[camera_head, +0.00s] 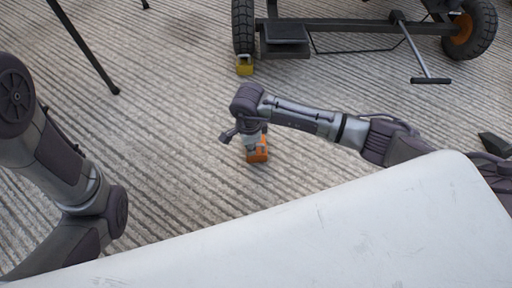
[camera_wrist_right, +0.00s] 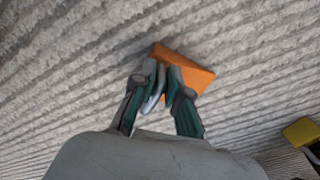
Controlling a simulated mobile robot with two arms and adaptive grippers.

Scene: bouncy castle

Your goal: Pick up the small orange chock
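The small orange chock (camera_head: 258,152) lies on the ribbed grey ground near the middle of the head view. My right gripper (camera_head: 251,147) points down at it, partly covering it. In the right wrist view the orange chock (camera_wrist_right: 195,72) shows just beyond the fingertips of my right gripper (camera_wrist_right: 162,74). The fingertips are close together and overlap the chock's left part. Whether they hold it or only sit against or above it is hidden. My left arm is at the left of the head view, its gripper out of the picture.
A yellow chock (camera_head: 244,67) stands by a black wheel (camera_head: 243,28) of the trailer frame (camera_head: 345,30) at the back. It shows at the right wrist view's edge (camera_wrist_right: 300,130). A dark stand leg (camera_head: 85,45) is at upper left. Ground around the orange chock is clear.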

